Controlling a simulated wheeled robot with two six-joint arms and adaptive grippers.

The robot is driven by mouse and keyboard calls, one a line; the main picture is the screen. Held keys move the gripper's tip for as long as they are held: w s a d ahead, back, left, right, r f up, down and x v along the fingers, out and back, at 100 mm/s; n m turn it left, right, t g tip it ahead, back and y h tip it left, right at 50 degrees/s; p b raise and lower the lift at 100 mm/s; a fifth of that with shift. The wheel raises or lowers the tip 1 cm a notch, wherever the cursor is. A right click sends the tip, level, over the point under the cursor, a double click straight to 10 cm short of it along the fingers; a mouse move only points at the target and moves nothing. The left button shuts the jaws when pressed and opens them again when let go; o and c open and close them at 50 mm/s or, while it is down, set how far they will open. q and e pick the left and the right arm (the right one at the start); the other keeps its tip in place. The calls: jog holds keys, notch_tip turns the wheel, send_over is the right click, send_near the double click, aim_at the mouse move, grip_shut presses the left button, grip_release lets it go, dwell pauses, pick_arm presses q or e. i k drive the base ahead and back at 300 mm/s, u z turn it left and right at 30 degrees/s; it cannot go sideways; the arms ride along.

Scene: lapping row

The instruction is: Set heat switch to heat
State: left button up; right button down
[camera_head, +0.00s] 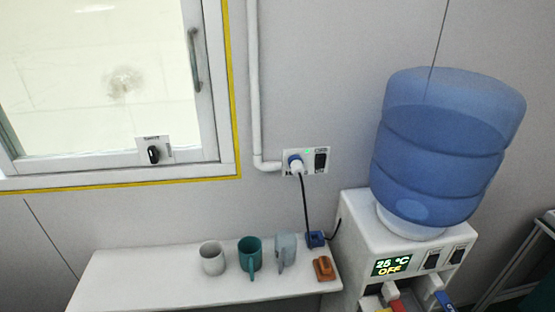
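The water dispenser (361,225) stands at the right with a large blue bottle (447,150) on top. Its display (391,265) reads 25 °C and OFF. Two dark switches sit right of the display, a left switch (432,261) and a right switch (458,254). Their labels are too small to read, so I cannot tell which is the heat switch or how each is set. A red tap (397,305) and a blue tap (444,300) show below, cut by the bottom edge. Neither of my grippers is in view.
A white shelf (130,285) left of the dispenser holds a white mug (212,259), a teal mug (250,256), a grey mug (286,250), a blue block (315,239) and an orange-brown object (323,268). A wall socket (306,161) has a plug and cord. A window knob (153,154) is at left.

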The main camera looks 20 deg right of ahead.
aim_at(431, 262)
jog(key=z, duration=1.15)
jog(key=i, duration=0.35)
jog(key=z, duration=0.75)
